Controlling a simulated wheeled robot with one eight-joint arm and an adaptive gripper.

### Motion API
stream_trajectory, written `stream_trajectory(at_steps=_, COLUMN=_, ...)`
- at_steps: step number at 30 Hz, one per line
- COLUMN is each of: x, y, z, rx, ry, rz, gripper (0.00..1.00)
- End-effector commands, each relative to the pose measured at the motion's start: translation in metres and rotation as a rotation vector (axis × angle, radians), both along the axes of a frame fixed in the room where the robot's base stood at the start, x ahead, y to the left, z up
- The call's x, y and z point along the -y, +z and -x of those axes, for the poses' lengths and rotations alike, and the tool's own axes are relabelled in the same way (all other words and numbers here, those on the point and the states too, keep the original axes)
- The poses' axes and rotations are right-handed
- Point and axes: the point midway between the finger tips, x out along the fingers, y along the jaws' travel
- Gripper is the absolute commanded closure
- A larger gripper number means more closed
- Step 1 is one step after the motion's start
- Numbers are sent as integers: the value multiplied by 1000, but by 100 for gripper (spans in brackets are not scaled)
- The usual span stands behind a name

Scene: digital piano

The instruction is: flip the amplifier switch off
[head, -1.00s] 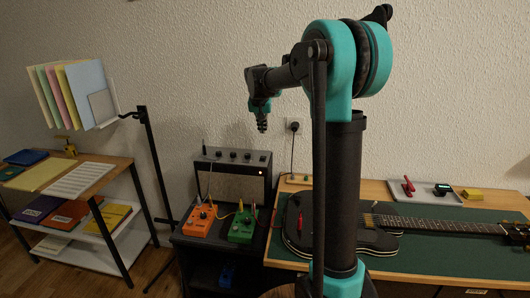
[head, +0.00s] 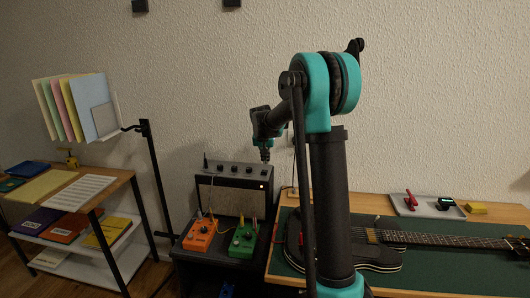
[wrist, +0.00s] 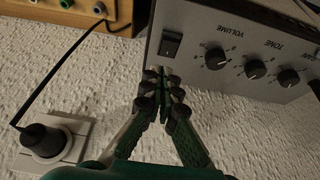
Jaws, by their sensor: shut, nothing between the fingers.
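The amplifier (head: 234,194) is a dark box with a pale grille and a grey control panel, standing against the wall. In the wrist view its panel (wrist: 196,27) shows a black rocker switch (wrist: 170,45) at the end beside the VOLUME knob. I cannot tell the switch's position. My gripper (wrist: 163,78) is shut and empty, its tips in the picture just below the switch, near the panel's edge. Whether they touch the amplifier is unclear. In the head view my gripper (head: 265,159) points down near the amplifier's top right corner.
Orange (head: 200,236) and green (head: 243,240) pedals with cables stand in front of the amplifier. A plug in a wall outlet (wrist: 50,142) and a wooden box with jacks (wrist: 88,10) are near my gripper. A guitar (head: 375,246) lies to the right; a sheet stand (head: 152,185) is left.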

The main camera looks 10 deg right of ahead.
Motion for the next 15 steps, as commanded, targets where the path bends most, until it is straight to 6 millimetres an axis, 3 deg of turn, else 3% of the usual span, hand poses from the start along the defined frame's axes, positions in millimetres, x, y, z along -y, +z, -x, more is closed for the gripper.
stream_trajectory(at_steps=6, x=-3, y=-25, z=11, rx=-1, ry=1, rz=0, gripper=100)
stream_trajectory(at_steps=15, x=-4, y=-31, z=14, rx=-1, ry=0, rz=0, gripper=100)
